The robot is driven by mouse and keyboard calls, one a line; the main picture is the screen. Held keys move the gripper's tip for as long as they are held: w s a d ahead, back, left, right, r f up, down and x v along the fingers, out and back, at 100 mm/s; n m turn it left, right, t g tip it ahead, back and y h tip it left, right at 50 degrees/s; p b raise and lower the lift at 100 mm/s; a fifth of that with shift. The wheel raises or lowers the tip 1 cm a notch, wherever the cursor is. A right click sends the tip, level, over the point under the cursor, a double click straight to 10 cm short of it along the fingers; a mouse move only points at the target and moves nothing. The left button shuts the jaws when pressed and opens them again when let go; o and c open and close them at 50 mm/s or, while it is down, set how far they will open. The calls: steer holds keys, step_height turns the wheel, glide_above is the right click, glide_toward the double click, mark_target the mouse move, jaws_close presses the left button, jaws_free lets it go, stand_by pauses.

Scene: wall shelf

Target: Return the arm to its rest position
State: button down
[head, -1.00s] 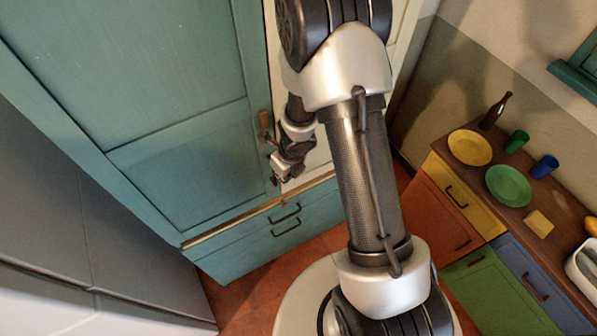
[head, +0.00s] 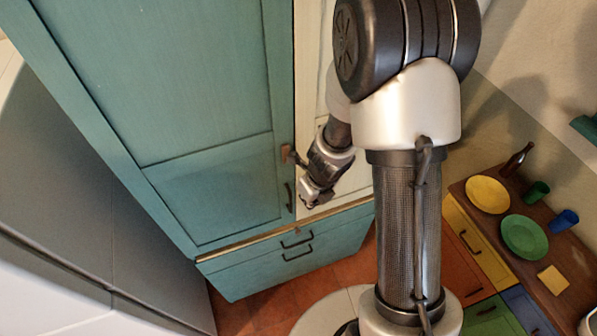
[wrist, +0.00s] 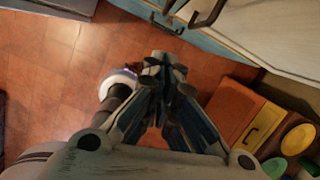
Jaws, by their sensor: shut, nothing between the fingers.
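My gripper (head: 312,195) hangs in front of the tall cabinet, close to the seam between its teal door (head: 215,185) and its cream door (head: 345,185). In the wrist view my gripper (wrist: 165,62) points down toward the tiled floor, its fingers together with nothing between them. My arm is bent, with its upper joint high in the head view. Whether the gripper touches the cabinet cannot be told.
Teal drawers with dark handles (head: 297,244) sit below the doors. A counter at right bears a yellow plate (head: 487,194), a green plate (head: 524,237), cups and a brown bottle (head: 517,160). A grey appliance (head: 75,190) stands at left. Open floor (wrist: 50,70) lies below.

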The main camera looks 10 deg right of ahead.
steer(key=w+d+r+m+t+h+b, duration=0.45)
steer(key=d+m+b, duration=0.25)
steer(key=m+b, duration=0.45)
steer(key=s+d+r+m+h+b, duration=0.1)
steer(key=s+d+m+b, duration=0.2)
steer(key=s+m+b, duration=0.7)
steer(key=s+a+f+m+g+y+b, duration=0.1)
steer(key=s+a+f+m+y+b, duration=0.1)
steer(key=s+a+f+m+b, duration=0.2)
steer(key=s+a+f+m+g+y+b, duration=0.1)
steer(key=s+a+f+m+b, duration=0.4)
steer(key=s+m, duration=0.5)
steer(key=m+y+b, duration=0.1)
steer(key=m+b, duration=0.1)
steer(key=m, duration=0.2)
steer(key=shift+a+m, duration=0.35)
